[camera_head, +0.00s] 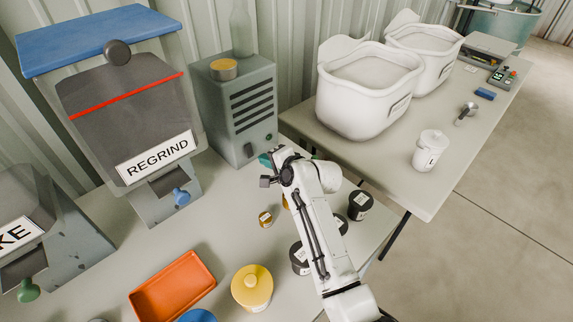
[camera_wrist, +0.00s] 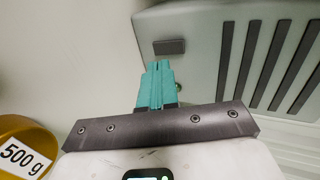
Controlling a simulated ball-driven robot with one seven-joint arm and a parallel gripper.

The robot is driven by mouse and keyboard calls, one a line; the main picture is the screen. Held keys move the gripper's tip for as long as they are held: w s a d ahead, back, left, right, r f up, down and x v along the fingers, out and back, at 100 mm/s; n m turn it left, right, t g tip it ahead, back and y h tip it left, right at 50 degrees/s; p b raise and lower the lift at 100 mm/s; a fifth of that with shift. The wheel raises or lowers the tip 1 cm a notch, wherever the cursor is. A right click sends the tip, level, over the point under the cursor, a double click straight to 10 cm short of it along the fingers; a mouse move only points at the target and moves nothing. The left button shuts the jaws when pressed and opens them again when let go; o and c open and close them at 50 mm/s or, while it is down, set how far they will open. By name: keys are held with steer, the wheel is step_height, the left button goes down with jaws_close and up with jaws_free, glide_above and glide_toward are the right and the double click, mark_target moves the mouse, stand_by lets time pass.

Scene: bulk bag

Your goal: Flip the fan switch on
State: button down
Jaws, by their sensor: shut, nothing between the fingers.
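The fan unit is most likely the grey louvred box (camera_head: 235,105) on the bench against the wall. Its front has dark slots, a small dark rectangular piece (camera_head: 248,150) low on the left and a small round greenish knob (camera_head: 268,137) to the right. I cannot tell which is the switch. My gripper (camera_head: 265,159) is shut and empty, close in front of the box's lower front. In the wrist view its teal fingers (camera_wrist: 157,80) point at the box, just below the dark rectangle (camera_wrist: 169,46). They partly hide a small knob (camera_wrist: 178,87); contact cannot be told.
A hopper labelled REGRIND (camera_head: 130,115) stands left of the box. An orange tray (camera_head: 173,288), a yellow lidded pot (camera_head: 252,288) and several dark jars lie near my arm. A second table with white tubs (camera_head: 365,95) is at right. A yellow tape-like ring (camera_head: 223,69) tops the box.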

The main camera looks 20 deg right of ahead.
steer(key=v, duration=0.8)
steer(key=shift+s+r, duration=0.15)
steer(key=shift+r, duration=0.3)
steer(key=shift+d+b, duration=0.2)
steer(key=shift+b, duration=0.1)
